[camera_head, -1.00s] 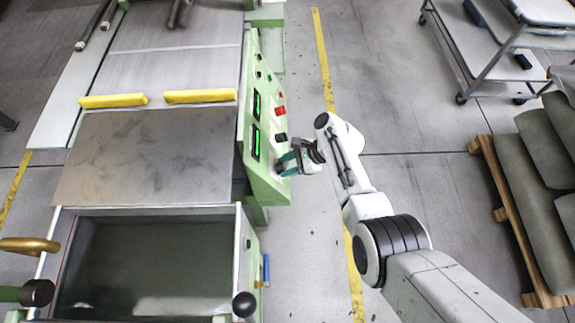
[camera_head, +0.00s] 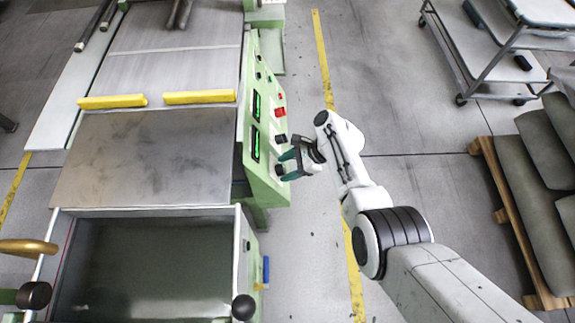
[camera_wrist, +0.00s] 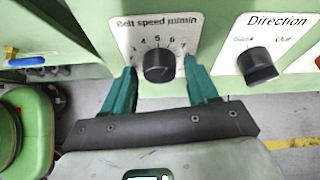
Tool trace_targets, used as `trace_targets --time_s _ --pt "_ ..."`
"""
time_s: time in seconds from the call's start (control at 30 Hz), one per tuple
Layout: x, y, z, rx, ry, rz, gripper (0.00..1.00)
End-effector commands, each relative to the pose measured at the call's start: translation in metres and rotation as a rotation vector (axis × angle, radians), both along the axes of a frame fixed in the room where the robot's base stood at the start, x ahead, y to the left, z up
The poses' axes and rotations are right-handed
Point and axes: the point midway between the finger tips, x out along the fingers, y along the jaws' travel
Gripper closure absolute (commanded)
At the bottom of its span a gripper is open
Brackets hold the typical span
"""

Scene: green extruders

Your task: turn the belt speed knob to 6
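The belt speed knob (camera_wrist: 158,67) is black and round, on a white label marked "Belt speed m/min" with 4, 5, 6 and 7 around its top. Its top lies near the 5 and 6, but I cannot read its exact pointer setting. It also shows low on the green panel in the head view (camera_head: 279,170). My gripper (camera_head: 285,166) is open in front of the panel. In the wrist view its teal fingers (camera_wrist: 160,68) stand apart, left and right of the knob, with visible gaps and no contact.
The black Direction knob (camera_wrist: 257,66) sits to the right on the same panel. In the head view, green displays (camera_head: 256,143) and a red switch (camera_head: 280,112) are on the panel. A cart (camera_head: 500,50) and a loaded pallet (camera_head: 510,220) stand right. Floor beside the panel is clear.

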Motion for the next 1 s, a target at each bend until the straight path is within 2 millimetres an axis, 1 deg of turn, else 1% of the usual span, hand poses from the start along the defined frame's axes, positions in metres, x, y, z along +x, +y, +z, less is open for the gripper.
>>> trace_targets --time_s 0.27,0.37,0.47,0.8,1.0 --pt "0.000 0.000 0.001 0.001 -0.001 0.001 0.36" --pt "0.001 -0.003 0.005 0.001 -0.001 0.000 0.36" --pt "0.001 -0.011 0.015 0.002 -0.002 -0.002 0.36" --pt "0.001 -0.057 0.058 0.000 -0.003 -0.001 0.36" --pt "0.002 -0.074 0.073 0.000 -0.001 -0.001 0.36"
